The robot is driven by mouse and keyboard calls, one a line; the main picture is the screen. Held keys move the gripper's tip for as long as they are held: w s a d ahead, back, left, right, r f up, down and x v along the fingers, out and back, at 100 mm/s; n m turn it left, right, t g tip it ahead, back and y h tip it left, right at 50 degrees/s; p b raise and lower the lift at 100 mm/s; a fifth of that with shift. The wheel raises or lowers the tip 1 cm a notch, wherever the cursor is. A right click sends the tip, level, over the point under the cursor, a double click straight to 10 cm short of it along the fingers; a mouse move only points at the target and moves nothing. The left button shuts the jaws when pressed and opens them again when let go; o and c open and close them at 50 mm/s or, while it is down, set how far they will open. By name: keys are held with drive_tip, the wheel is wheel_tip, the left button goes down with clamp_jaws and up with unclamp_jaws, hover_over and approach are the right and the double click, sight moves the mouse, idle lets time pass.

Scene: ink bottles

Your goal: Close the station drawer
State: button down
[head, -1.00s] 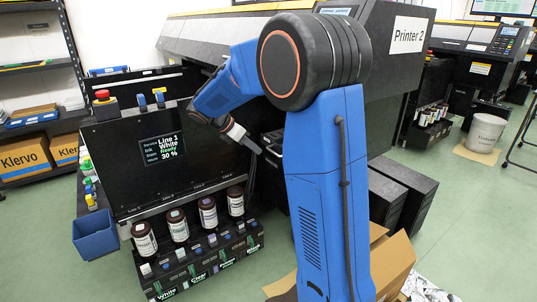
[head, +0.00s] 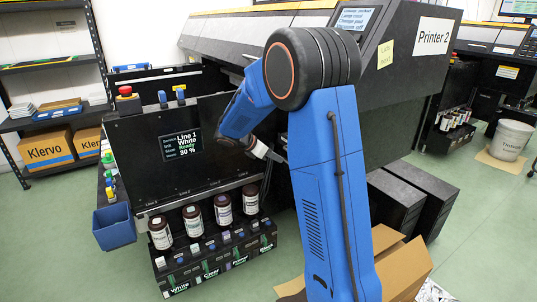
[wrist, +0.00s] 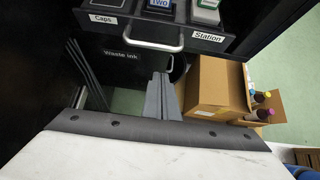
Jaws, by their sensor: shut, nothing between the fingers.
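The station drawer (wrist: 205,35) shows at the top of the wrist view, pulled out enough that I see into its tray. Its front has a "Caps" label, a "Station" label and a silver bar handle (wrist: 130,45). A blue-topped item marked "TWO" and a green-topped item sit inside. My gripper (wrist: 160,80) is shut and empty. Its fingers appear below the drawer front in the wrist picture, apart from the handle. In the head view my gripper (head: 279,157) is beside the black ink station, and my arm hides most of the drawer area.
A "Waste ink" container (wrist: 125,55) is beneath the drawer.

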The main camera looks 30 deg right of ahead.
drive_tip(key=shift+w+d+r, duration=0.1)
drive_tip(key=shift+d+r, duration=0.05)
drive_tip(key=shift+d, duration=0.9)
drive_tip(key=shift+d+r, duration=0.15)
drive_tip(key=shift+d, duration=0.85)
drive_tip(key=d, duration=0.8)
drive_tip(key=shift+w+d, duration=0.1)
drive_tip(key=shift+d, duration=0.2)
drive_tip(key=shift+a+f, duration=0.1)
drive_tip(key=shift+a, duration=0.25)
drive_tip(key=a+f+v, duration=0.1)
drive_tip(key=f+v, duration=0.1)
drive_tip(key=v, duration=1)
drive_tip(key=shift+a, duration=0.5)
